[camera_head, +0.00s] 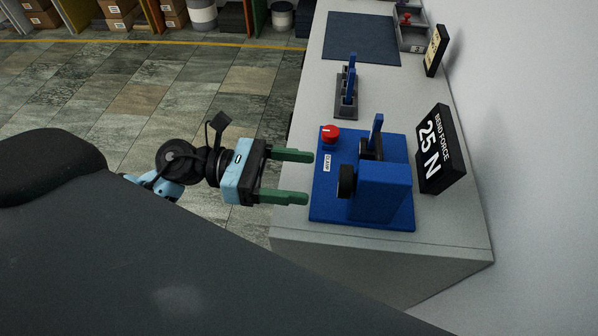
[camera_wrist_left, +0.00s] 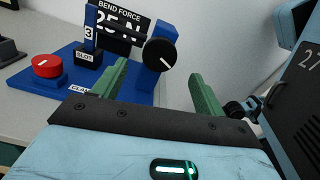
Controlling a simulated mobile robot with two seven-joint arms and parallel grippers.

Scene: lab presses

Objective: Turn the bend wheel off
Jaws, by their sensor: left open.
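The bend wheel is a black round knob (camera_head: 347,181) on the side of a blue press (camera_head: 382,190). In the left wrist view the wheel (camera_wrist_left: 160,53) shows a white mark running from its middle to the lower right. My left gripper (camera_head: 309,178) has two green fingers, open and empty. They point right at the wheel, with a gap between fingertips and wheel. In the left wrist view the wheel lies ahead between the fingers, slightly above them. A black display (camera_head: 440,149) beside the press reads "BEND FORCE 25 N". My right gripper is not in view.
A red knob (camera_head: 330,134) with a clamp label sits on the press base, just beyond the upper finger. A second blue-handled device (camera_head: 347,95), a dark mat (camera_head: 361,38) and a grey tray (camera_head: 411,33) lie farther along the bench. The wall is close on the right.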

